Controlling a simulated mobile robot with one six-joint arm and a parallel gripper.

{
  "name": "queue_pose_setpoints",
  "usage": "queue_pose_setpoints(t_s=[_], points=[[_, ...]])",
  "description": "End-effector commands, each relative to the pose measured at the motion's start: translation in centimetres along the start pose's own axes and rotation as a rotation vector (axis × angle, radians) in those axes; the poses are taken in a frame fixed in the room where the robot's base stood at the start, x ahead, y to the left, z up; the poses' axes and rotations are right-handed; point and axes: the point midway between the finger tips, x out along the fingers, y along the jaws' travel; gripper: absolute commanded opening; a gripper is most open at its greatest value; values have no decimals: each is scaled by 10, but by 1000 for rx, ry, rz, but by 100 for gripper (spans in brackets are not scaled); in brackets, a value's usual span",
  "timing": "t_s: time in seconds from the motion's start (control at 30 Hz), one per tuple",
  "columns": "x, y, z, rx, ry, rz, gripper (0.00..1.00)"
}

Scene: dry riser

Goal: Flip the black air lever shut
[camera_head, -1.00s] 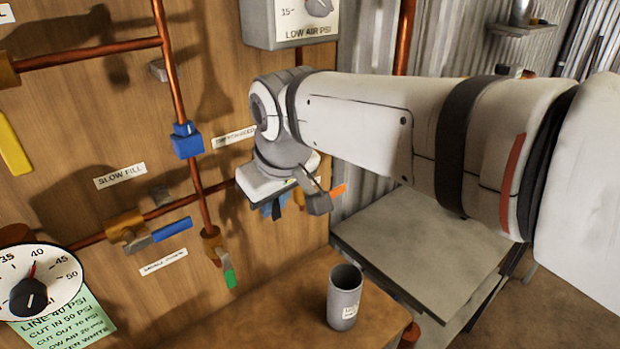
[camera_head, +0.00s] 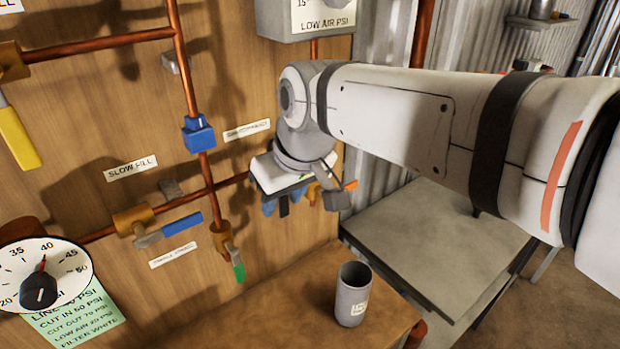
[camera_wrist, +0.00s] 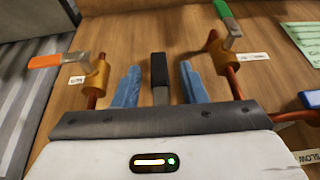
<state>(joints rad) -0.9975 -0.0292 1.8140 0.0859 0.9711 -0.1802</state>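The black lever (camera_wrist: 159,70) stands upright in the middle of the wrist view, in front of the wooden board. My gripper (camera_wrist: 158,80) is open, with one blue finger on each side of the lever. Gaps show between the lever and both fingers, so neither appears to touch it. In the head view my gripper (camera_head: 276,206) points down close to the board, and a dark strip of the black lever (camera_head: 284,206) shows by the blue fingers. The lever's lower end is hidden behind my gripper body in the wrist view.
An orange-handled valve (camera_wrist: 45,62) and a green-handled valve (camera_wrist: 222,10) flank the lever. Copper pipes, a blue-handled valve (camera_head: 182,226) and a gauge (camera_head: 40,275) are left of my gripper in the head view. A grey cup (camera_head: 352,293) stands on the wooden ledge below.

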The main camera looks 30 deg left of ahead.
Motion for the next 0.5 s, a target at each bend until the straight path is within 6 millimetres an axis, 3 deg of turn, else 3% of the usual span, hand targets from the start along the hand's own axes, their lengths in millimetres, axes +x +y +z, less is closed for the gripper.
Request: queue_pose_setpoints(t_s=[0.2,0.5], points=[[-7,0,0,-1,1,0,38],[-57,0,-1,-1,4,0,38]])
